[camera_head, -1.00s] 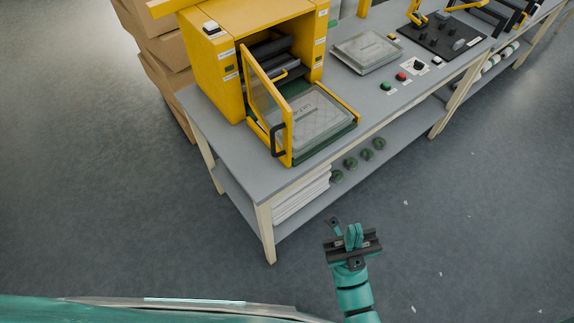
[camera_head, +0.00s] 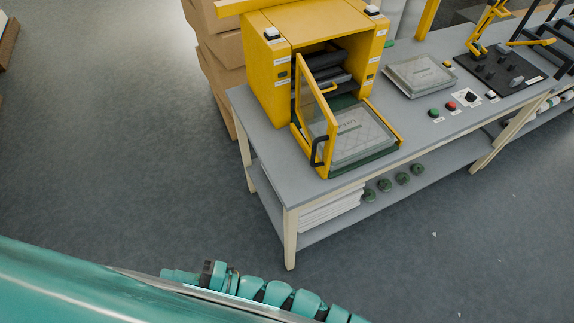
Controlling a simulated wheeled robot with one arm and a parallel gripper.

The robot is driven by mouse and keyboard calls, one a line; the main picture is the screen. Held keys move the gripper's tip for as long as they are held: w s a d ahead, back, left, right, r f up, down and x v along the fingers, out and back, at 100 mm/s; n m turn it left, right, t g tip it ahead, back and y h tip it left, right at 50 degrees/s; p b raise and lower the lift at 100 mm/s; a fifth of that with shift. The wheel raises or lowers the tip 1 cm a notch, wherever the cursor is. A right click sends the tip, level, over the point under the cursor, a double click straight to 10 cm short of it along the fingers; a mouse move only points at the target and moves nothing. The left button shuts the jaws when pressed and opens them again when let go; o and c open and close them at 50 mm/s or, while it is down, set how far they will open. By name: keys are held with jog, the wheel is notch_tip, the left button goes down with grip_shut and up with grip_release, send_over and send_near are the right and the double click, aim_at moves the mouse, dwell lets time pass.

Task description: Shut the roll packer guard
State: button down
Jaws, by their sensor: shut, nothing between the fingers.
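The roll packer (camera_head: 268,85) is a yellow box with an open front on the grey table. Its guard (camera_head: 328,112) is a clear panel in a yellow frame. The guard stands swung outward from the left side of the opening, with its free edge toward the table's front. A black handle (camera_head: 317,152) is on that free edge. My gripper (camera_head: 172,274) is low in the picture, left of the table and well apart from the guard. It looks shut and empty, seen side-on, partly hidden by my own body.
A clear-lidded tray (camera_head: 352,140) lies before the packer opening. Green and red buttons (camera_head: 451,106) and another tray (camera_head: 420,76) are to the right. Cardboard boxes (camera_head: 220,55) stand behind the packer's left. The floor (camera_head: 140,150) left of the table is clear.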

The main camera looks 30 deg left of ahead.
jog(key=w+a+f+m+t+h, duration=0.1)
jog(key=w+a+f+t+h, duration=0.3)
jog(key=t, duration=0.3)
jog(key=m+t+h, duration=1.4)
jog(key=t+h, duration=0.3)
jog(key=t, duration=0.1)
send_near(324, 158)
jog(key=shift+m, duration=0.3)
jog(key=shift+w+f+p, duration=0.2)
jog(key=shift+w+p, duration=2.5)
jog(key=shift+w, duration=0.3)
